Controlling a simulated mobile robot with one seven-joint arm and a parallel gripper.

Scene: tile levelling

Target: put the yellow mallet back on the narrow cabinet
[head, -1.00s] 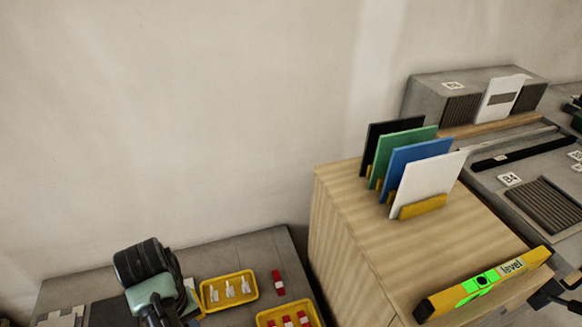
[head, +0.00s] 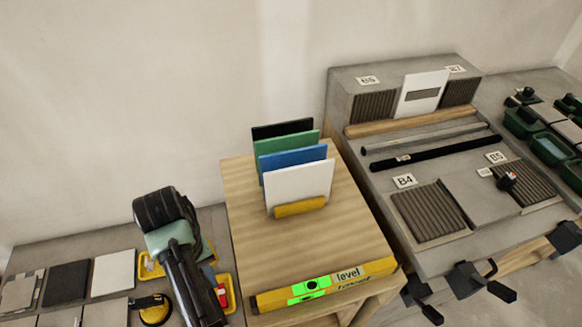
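The narrow cabinet (head: 245,220) is the pale wooden block in the middle of the head view. On its top stand black, green, blue and white tiles in a yellow rack (head: 300,207). A yellow level (head: 325,284) with a green patch lies along its front edge. I cannot make out a yellow mallet anywhere. My arm rises at the lower left, beside the cabinet. My gripper's fingers do not show, so what they hold is hidden.
A grey table at left carries tiles (head: 114,272), a round yellow-and-black tool (head: 154,312) and yellow trays (head: 149,268), partly behind my arm. A grey bench (head: 440,240) with black clamps (head: 470,283) stands right of the cabinet. The cabinet top is bare between rack and level.

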